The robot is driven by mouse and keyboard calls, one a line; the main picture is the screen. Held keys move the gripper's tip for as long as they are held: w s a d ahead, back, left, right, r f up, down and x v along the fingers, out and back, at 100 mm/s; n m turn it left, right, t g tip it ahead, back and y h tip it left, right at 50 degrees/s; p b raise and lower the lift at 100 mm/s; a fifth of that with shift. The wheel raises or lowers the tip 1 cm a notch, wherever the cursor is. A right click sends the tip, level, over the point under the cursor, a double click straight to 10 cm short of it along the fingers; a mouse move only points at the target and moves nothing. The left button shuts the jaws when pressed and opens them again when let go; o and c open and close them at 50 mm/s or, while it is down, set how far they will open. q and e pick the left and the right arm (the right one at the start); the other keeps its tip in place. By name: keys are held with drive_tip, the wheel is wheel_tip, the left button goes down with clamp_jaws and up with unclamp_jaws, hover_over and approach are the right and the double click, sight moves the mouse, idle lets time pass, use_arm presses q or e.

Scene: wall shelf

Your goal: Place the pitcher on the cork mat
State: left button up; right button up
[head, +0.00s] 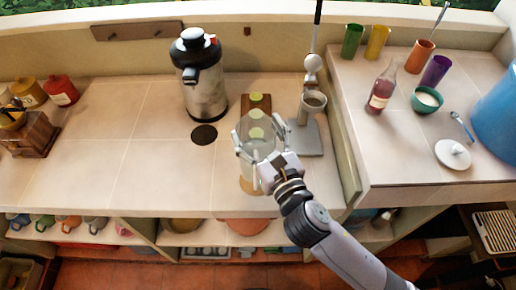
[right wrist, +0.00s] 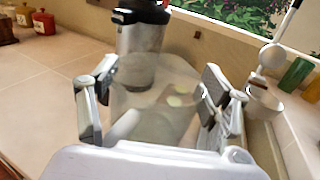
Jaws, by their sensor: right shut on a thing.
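The pitcher (head: 256,135) is clear and looks empty. My right gripper (head: 258,150) is shut around its sides and holds it upright near the front edge of the counter. The pitcher also shows between the fingers in the right wrist view (right wrist: 150,108). A tan round patch, which looks like the cork mat (head: 247,187), shows at the pitcher's lower end, partly hidden by the pitcher and gripper. I cannot tell whether the pitcher's base touches it. My left gripper is not in view.
A wooden board (head: 256,101) with green slices lies behind the pitcher. A steel dispenser (head: 203,90) stands behind left, near a dark round pad (head: 204,134).

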sight(263, 158)
drive_tip(key=shift+f+b, duration=0.6)
drive_tip(key=shift+f, duration=2)
drive_tip(key=shift+f, duration=0.2)
drive_tip(key=o, duration=1.9)
drive_tip(key=shift+o, duration=0.2)
